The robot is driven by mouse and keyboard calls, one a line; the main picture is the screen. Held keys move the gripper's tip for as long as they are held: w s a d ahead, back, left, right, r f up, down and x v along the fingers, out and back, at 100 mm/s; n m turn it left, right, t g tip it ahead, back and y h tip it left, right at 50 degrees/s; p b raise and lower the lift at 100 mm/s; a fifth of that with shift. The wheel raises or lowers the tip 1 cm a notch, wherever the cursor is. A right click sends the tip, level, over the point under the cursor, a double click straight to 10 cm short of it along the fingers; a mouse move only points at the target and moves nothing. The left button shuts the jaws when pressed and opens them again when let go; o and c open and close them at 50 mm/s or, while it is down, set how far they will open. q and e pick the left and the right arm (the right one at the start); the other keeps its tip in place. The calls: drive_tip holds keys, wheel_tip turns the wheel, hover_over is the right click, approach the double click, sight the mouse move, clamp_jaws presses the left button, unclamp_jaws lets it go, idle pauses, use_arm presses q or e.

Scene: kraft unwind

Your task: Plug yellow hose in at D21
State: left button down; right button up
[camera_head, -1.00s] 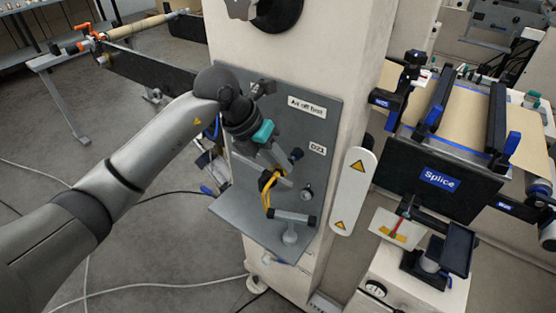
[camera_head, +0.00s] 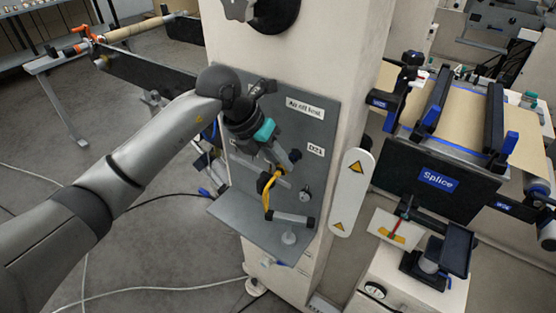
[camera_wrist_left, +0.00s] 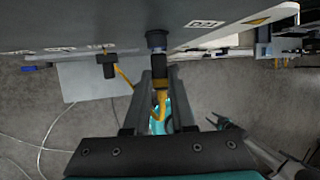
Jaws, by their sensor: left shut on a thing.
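The yellow hose (camera_head: 267,196) hangs in a loop in front of the grey panel (camera_head: 325,118). My left gripper (camera_head: 286,163) is shut on the hose's black end connector (camera_wrist_left: 160,75), with yellow hose just behind it between the fingers. In the left wrist view the connector is in line with a dark blue round port (camera_wrist_left: 156,39) and appears to meet it; I cannot tell whether it is seated. The D21 label (camera_head: 315,150) is right of the gripper. The hose also runs to a black fitting (camera_wrist_left: 109,66) further left on the panel.
A grey shelf (camera_head: 240,230) juts out below the panel, with a small stand (camera_head: 290,222) on it. A white plate with warning triangles (camera_head: 351,190) is at the column's right edge. The Splice station (camera_head: 437,180) stands further right.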

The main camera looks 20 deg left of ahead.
idle(0.4)
use_arm(q)
drive_tip(key=c, duration=0.7)
unclamp_jaws()
drive_tip(key=shift+w, duration=0.1)
drive_tip(key=shift+o, duration=0.2)
